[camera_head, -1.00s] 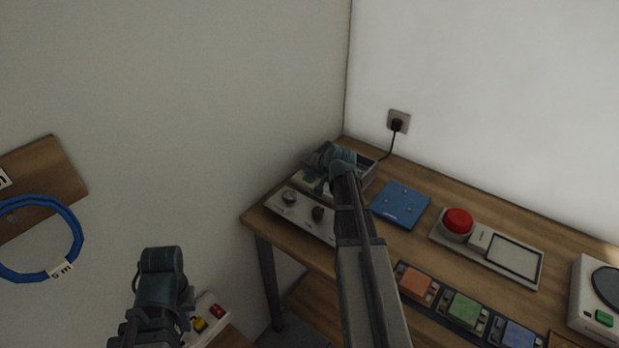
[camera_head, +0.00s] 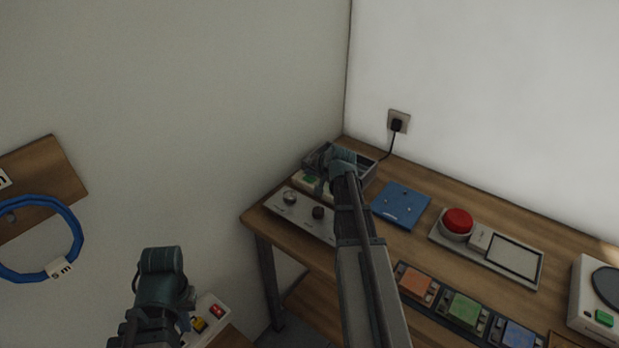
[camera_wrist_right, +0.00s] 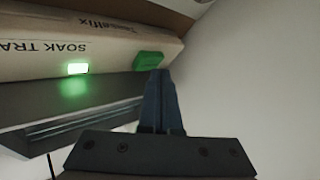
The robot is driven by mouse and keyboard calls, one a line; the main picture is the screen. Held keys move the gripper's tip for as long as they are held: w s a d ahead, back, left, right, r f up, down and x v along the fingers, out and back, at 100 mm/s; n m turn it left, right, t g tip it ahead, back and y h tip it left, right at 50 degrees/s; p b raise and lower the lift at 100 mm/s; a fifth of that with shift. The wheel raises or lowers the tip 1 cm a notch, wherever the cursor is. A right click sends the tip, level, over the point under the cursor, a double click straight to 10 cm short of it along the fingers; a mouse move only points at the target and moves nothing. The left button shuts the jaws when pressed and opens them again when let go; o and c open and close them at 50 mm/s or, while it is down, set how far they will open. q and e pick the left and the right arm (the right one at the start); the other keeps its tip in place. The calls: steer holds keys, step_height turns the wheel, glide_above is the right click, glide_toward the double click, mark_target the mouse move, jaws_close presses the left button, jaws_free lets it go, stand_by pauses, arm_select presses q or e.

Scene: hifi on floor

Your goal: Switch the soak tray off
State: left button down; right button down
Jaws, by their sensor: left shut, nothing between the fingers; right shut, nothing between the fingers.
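The soak tray (camera_head: 368,176) is a grey open tray with a pale front panel, at the back left corner of the bench. In the right wrist view its panel (camera_wrist_right: 30,68) shows upside-down "SOAK TRA" lettering, a lit green lamp (camera_wrist_right: 77,68) and a green rocker switch (camera_wrist_right: 148,60). The switch also shows in the head view (camera_head: 311,179). My right gripper (camera_wrist_right: 158,74) is shut and empty, its fingertips right at the switch's edge; I cannot tell if they touch. My left gripper (camera_head: 165,300) is low on the left, away from the tray, its fingertips not clear.
A grey panel with knobs (camera_head: 300,213) lies in front of the tray. A blue plate (camera_head: 401,205), a red button unit (camera_head: 457,222) and coloured switches (camera_head: 464,310) lie to the right. A cable runs to a wall socket (camera_head: 399,121). Walls close in the corner.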

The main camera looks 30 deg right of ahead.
mark_target(310, 180)
steer(key=shift+f+b, duration=0.45)
steer(key=shift+b, duration=0.05)
steer(key=shift+r, duration=0.1)
steer(key=shift+r+p, duration=0.4)
steer(key=shift+p, duration=0.1)
step_height(310, 180, up, 6)
steer(key=p, duration=0.6)
stand_by(0.4)
